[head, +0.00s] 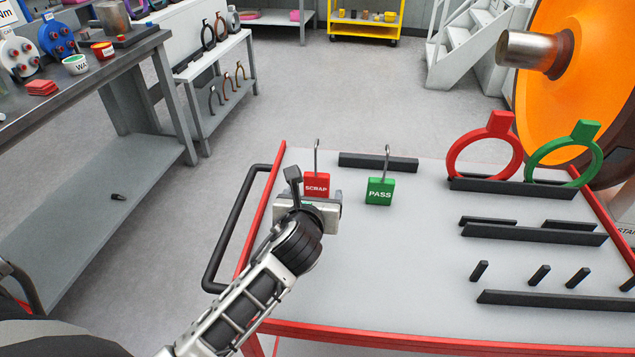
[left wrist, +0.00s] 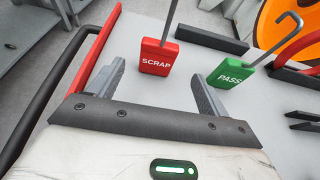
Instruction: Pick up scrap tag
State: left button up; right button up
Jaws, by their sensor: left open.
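The red scrap tag (head: 316,185) stands upright on the grey cart top, with a metal hook rising from it. The scrap tag also shows in the left wrist view (left wrist: 158,60), ahead of my open fingers and apart from them. A green pass tag (head: 380,191) with its own hook stands to its right, and it also shows in the left wrist view (left wrist: 229,74). My left gripper (head: 312,190) is in front of the scrap tag in the head view and hides its lower edge. In the left wrist view the gripper (left wrist: 158,88) is open and empty. My right gripper is not seen.
The cart top (head: 400,270) has a red rim and a black handle (head: 232,225) on its left. A black bar (head: 378,162) lies behind the tags. Red (head: 487,150) and green (head: 567,152) ring gauges stand at the back right. Black racks fill the right side; the front middle is clear.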

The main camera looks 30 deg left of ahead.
aim_at(316, 183)
pick_arm(q)
jog(key=x, duration=0.8)
jog(key=shift+w+a+f, duration=0.1)
jog(key=shift+w+a, duration=0.1)
jog(key=shift+w, duration=0.05)
jog(key=c, duration=1.1)
